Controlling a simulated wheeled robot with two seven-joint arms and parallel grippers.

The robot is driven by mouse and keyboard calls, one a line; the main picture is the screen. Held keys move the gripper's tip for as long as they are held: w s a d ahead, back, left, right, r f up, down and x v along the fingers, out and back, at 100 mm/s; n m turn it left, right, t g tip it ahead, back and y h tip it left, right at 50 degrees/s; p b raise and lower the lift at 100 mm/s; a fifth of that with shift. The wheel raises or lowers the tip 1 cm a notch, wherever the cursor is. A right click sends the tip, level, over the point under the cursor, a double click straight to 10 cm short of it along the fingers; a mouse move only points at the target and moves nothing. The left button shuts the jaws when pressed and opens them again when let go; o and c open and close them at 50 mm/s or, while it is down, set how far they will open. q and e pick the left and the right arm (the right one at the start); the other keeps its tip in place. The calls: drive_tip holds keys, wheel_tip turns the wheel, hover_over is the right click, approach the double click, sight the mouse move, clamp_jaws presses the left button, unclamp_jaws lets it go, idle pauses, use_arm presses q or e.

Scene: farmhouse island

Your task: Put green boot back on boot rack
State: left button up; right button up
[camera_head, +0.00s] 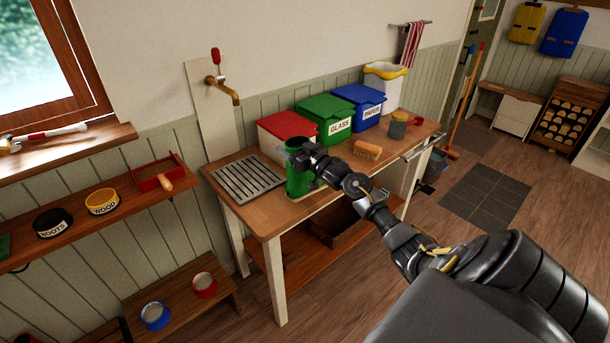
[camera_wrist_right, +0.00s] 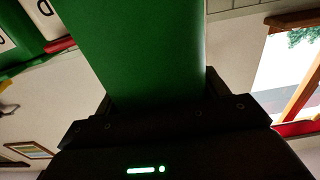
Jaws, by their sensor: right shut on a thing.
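The green boot (camera_head: 299,179) is upright at the front edge of the wooden bench, right of the metal grating. My right gripper (camera_head: 303,157) is shut on its upper part. I cannot tell whether its bottom touches the bench top. In the right wrist view the boot's plain green shaft (camera_wrist_right: 140,45) fills the space between the dark fingers (camera_wrist_right: 158,92); its foot is hidden there. I cannot make out for sure which thing is the boot rack. My left gripper is not in view.
The wooden bench (camera_head: 262,222) carries a metal grating (camera_head: 247,180), red, green (camera_head: 322,110) and blue (camera_head: 358,100) lidded bins, and a brush (camera_head: 368,149). A brass tap (camera_head: 222,90) juts out above. A low wooden stand (camera_head: 180,285) holds two bowls. Open floor lies at right.

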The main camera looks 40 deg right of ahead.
sight(294, 140)
drive_tip(key=shift+r+p, duration=2.45)
drive_tip(key=shift+r, duration=0.15)
